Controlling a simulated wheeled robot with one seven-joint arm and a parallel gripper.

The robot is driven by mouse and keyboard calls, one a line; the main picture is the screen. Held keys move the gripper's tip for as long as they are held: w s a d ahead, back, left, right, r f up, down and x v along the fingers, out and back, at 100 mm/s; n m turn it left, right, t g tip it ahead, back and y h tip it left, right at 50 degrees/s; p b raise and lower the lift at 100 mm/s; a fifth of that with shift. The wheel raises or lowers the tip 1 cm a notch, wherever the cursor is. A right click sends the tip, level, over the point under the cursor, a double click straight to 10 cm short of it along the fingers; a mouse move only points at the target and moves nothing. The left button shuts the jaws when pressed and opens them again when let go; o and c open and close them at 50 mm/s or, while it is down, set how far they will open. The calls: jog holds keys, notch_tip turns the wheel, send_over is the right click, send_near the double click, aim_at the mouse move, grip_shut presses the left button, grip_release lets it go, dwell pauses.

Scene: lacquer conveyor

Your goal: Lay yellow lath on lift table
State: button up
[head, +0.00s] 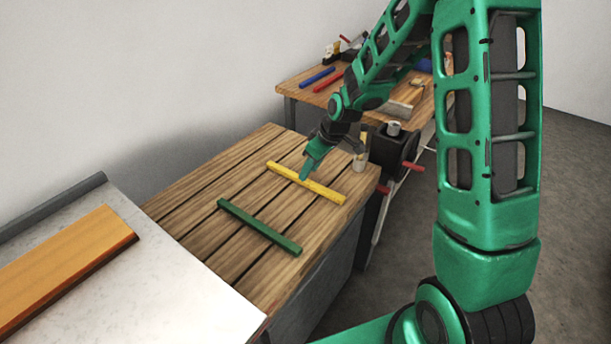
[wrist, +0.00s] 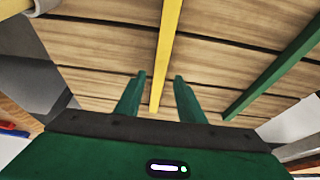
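The yellow lath (head: 328,190) lies flat on a slatted wooden table (head: 190,200); no surface is marked as the lift table. My gripper (head: 304,175) is low at the lath, left of its middle in the head view. In the wrist view the yellow lath (wrist: 167,40) runs between the two spread green fingers of my gripper (wrist: 158,78), with a gap on each side. The gripper is open and holds nothing. Whether the fingertips touch the table is not clear.
A green lath (head: 260,226) lies on the same table, nearer the front. A pale table with an orange board (head: 60,265) stands at the left. A workbench behind holds a blue lath (head: 318,77), a red lath (head: 328,82) and tools. A dark machine (head: 392,148) adjoins the slatted table.

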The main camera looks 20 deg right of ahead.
jog(key=v, duration=0.8)
jog(key=s+d+r+m+g+h, duration=0.1)
jog(key=s+d+r+m, duration=0.2)
jog(key=s+d, duration=0.35)
jog(key=s+d+r+m+g+h, duration=0.1)
jog(key=s+d+r+m, duration=0.15)
jog(key=s, duration=0.75)
jog(key=s+d+r+m+h, duration=0.1)
jog(key=s+d+r+m, duration=0.1)
jog(key=s+d+m, duration=0.45)
jog(key=s+m+g, duration=0.1)
jog(key=s, duration=1.1)
jog(key=shift+s+a+r+m+g+y, duration=0.3)
jog(key=shift+s+a+r+g, duration=0.1)
jog(key=shift+a+r, duration=0.1)
jog(key=shift+w, duration=0.1)
jog(key=shift+w+f, duration=0.3)
jog(key=shift+w, duration=0.3)
